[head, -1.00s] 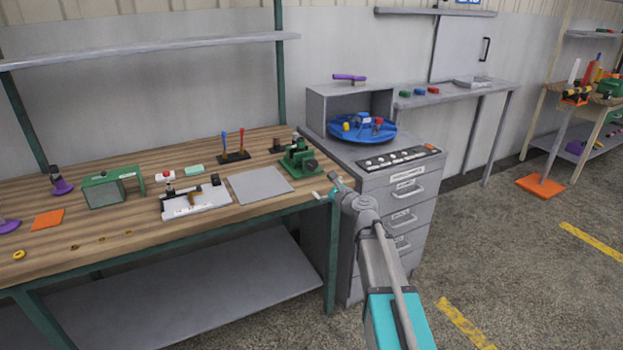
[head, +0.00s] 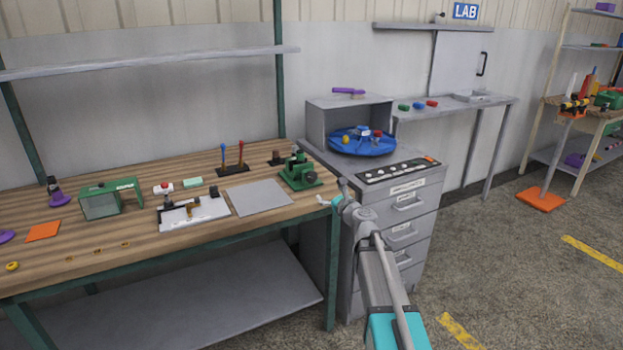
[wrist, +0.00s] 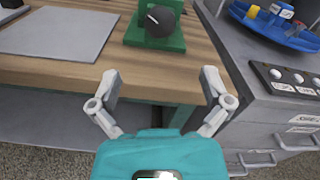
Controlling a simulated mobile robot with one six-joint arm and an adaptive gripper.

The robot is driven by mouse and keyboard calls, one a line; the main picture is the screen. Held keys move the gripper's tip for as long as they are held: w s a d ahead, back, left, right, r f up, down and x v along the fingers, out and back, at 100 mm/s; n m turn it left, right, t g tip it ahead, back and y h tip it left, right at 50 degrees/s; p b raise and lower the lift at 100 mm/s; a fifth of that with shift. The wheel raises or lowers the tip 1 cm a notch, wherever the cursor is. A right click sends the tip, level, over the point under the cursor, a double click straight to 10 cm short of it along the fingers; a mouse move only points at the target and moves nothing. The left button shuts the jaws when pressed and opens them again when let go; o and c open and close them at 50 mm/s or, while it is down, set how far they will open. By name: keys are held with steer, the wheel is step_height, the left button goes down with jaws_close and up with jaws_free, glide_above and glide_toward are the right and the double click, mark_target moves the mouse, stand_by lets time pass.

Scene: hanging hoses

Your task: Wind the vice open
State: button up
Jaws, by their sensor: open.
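The green vice (head: 301,170) stands at the right end of the wooden workbench, near its front edge. In the wrist view, its green base and a round dark knob (wrist: 160,20) with a light mark show at the top middle; the rest of the vice is cut off by the frame. My gripper (wrist: 160,80) is open and empty, just in front of the bench edge and apart from the vice. In the head view, my gripper (head: 327,201) is small beside the bench's right front corner. The gap between the vice's jaws is too small to judge.
A grey plate (head: 259,198) lies left of the vice. A drawer cabinet (head: 405,220) stands close at the right, with a blue round tray (head: 362,146) and a button panel (head: 398,168) on top. Small tools stand on the bench (head: 130,235). The floor in front is open.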

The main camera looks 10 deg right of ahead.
mark_target(312, 179)
steer(key=x, duration=1.2)
steer(key=shift+w+f, duration=0.1)
steer(key=shift+w, duration=0.05)
steer(key=c, duration=1.2)
steer(key=shift+o, duration=0.2)
steer(key=shift+a+n, duration=0.1)
steer(key=shift+n, duration=0.2)
steer(key=n, duration=0.6)
steer(key=shift+n, duration=0.3)
steer(key=n, duration=0.6)
steer(key=shift+a+f, duration=0.1)
steer(key=n, duration=0.7)
